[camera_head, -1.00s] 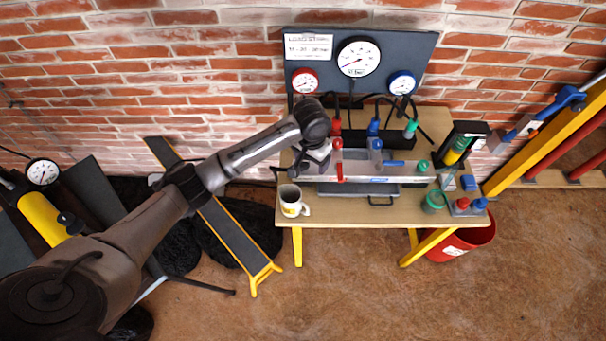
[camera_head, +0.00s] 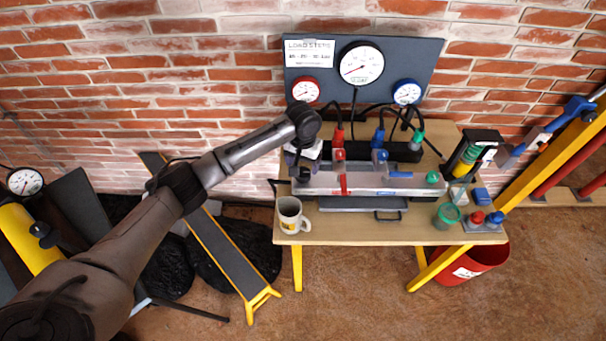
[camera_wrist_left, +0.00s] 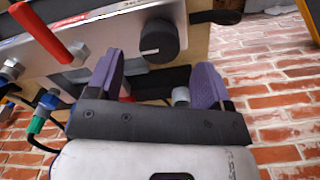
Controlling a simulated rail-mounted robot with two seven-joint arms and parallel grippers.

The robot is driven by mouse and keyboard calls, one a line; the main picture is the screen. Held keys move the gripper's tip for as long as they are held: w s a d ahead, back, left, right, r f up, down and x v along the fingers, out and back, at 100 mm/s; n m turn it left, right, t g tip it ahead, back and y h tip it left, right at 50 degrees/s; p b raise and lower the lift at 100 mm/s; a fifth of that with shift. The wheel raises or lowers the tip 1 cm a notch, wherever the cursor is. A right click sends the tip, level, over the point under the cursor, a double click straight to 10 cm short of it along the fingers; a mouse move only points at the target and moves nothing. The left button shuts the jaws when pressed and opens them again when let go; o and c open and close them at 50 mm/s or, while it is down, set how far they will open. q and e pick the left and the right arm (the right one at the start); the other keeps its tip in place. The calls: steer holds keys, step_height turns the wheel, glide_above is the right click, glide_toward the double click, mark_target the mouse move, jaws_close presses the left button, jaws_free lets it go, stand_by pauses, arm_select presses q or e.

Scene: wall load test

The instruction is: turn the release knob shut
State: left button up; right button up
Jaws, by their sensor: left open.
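The release knob appears to be the black round knob (camera_wrist_left: 158,41) on the end of the pump unit in the left wrist view. It has a short pale mark on its face. In the head view a dark round part (camera_head: 303,174) at the unit's left end looks like the same knob. My left gripper (camera_wrist_left: 157,78) is open, with purple fingers apart and nothing between them. The knob lies just beyond the fingertips, lined up with the gap; I see no contact. In the head view this gripper (camera_head: 302,156) is at the unit's left end, partly hidden by my wrist.
A white mug (camera_head: 290,216) stands on the bench (camera_head: 345,231) just in front of the gripper. A red lever (camera_head: 342,183) and hoses crowd the unit. A gauge panel (camera_head: 330,76) stands behind. A green jar (camera_head: 446,216) is at right.

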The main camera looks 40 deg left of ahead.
mark_target(303, 172)
arm_select(q)
step_height(303, 172, down, 4)
steer(key=shift+f+b, duration=0.25)
steer(key=shift+b, duration=0.15)
steer(key=shift+f, duration=0.1)
steer(key=shift+c, duration=0.4)
